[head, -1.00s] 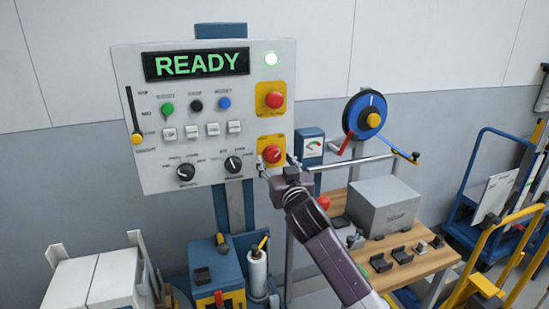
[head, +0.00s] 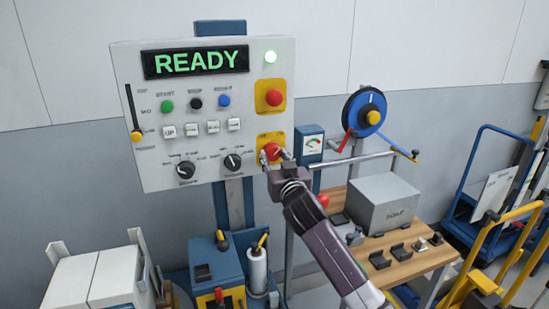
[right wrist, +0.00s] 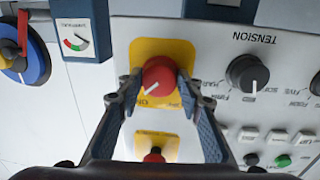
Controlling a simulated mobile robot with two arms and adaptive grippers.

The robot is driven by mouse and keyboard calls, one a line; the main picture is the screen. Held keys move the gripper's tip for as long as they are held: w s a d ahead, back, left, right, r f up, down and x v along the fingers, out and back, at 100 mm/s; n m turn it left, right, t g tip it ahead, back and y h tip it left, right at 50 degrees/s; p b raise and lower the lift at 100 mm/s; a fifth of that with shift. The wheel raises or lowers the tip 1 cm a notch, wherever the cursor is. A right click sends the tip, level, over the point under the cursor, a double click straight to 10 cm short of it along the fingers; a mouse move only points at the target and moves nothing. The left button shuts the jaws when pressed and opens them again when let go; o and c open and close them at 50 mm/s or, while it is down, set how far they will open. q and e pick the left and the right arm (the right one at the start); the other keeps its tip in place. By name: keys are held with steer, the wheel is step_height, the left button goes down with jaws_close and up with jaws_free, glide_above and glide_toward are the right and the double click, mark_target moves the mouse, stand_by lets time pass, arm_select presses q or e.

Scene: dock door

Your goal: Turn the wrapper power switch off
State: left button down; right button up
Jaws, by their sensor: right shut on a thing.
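The power switch is a red rotary knob (head: 270,151) on a yellow plate at the lower right of the white control panel (head: 157,80). My right gripper (head: 274,156) is shut on this knob, its fingers on either side. In the right wrist view the panel appears upside down. There the red knob (right wrist: 159,74) sits between the fingertips of my right gripper (right wrist: 158,86), and its white mark points down-left toward the lettering "ON". My left gripper is not in view.
A red button (head: 273,97) on another yellow plate sits just above the switch. The tension knob (right wrist: 247,73) is beside it. A blue reel (head: 364,112), a gauge (head: 311,144) and a wooden bench (head: 405,262) with a grey box (head: 382,202) stand to the right.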

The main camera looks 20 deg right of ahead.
steer(key=shift+n, duration=0.3)
steer(key=n+p, duration=0.1)
steer(key=n, duration=0.2)
steer(key=shift+n, duration=0.4)
steer(key=n+p, duration=0.1)
steer(key=n, duration=0.3)
steer(key=shift+d+n+t, duration=0.1)
steer(key=shift+n+t, duration=0.3)
steer(key=n+y+p, duration=0.1)
steer(key=n, duration=0.4)
steer(key=shift+f, duration=0.1)
steer(key=shift+d+n+y+p, duration=0.1)
steer(key=shift+n+y+p, duration=0.2)
steer(key=shift+n+p, duration=1.35)
steer(key=shift+f+n+b, duration=0.1)
steer(key=shift+n+b, duration=0.65)
steer(key=shift+n, duration=0.1)
steer(key=o, duration=1.2)
steer(key=shift+c, duration=0.2)
